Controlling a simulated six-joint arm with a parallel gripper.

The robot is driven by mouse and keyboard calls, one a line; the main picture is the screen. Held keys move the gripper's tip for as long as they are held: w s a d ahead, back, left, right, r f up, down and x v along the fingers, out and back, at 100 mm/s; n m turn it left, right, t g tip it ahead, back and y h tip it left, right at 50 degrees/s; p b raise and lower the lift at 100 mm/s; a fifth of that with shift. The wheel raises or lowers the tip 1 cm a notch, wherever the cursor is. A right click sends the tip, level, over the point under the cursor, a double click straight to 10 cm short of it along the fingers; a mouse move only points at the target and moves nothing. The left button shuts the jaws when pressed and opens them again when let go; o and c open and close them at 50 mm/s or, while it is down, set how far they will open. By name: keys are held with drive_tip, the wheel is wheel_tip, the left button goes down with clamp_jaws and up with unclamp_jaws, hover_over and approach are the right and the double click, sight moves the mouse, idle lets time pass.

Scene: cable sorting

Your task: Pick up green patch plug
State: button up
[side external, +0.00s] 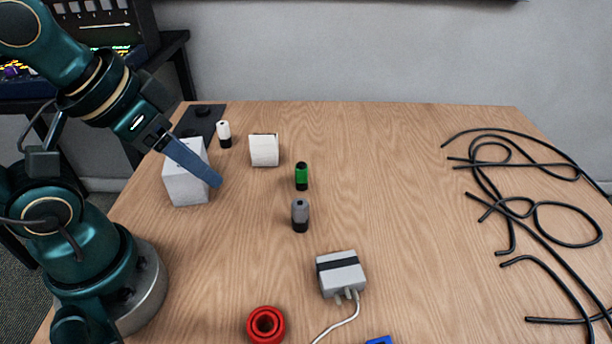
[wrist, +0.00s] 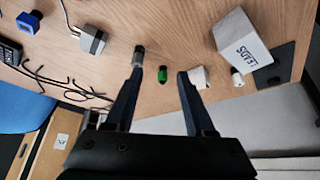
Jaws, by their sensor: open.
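The green patch plug (side external: 301,176) has a black lower end and stands upright near the middle of the wooden table. In the wrist view the green plug (wrist: 162,74) shows between my two fingers, beyond their tips. My gripper (side external: 217,184) is open and empty, left of the green plug and in front of the large white box in the side view. It also shows in the wrist view (wrist: 160,72), with its fingers spread wide. A grey plug (side external: 300,214) stands in front of the green one, apart from it; the left finger partly overlaps it in the wrist view.
A white cube (side external: 264,150), a white plug (side external: 224,134) and a large white box (side external: 186,188) stand behind and left. A grey adapter (side external: 341,274) and red ring (side external: 266,325) are in front. Black cables (side external: 540,205) lie right. Table right of the green plug is clear.

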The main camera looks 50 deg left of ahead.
drive_tip(key=shift+o, duration=0.5)
wheel_tip(320, 180, up, 4)
drive_tip(key=n+t+y, duration=0.2)
drive_tip(key=n+t, duration=0.5)
drive_tip(key=t, duration=0.1)
hover_over(298, 169)
drive_tip(key=w, duration=0.2)
drive_tip(key=f+y, duration=0.1)
drive_tip(key=f, duration=0.4)
drive_tip(key=s+f+m+y, duration=0.1)
drive_tip(key=f, duration=0.5)
drive_tip(key=s+f+m+g+y, duration=0.1)
drive_tip(key=f, duration=0.4)
drive_tip(key=shift+s+f+y, duration=0.15)
drive_tip(key=shift+f+y, duration=0.15)
drive_tip(key=shift+f, duration=0.05)
drive_tip(key=shift+x, duration=2.45)
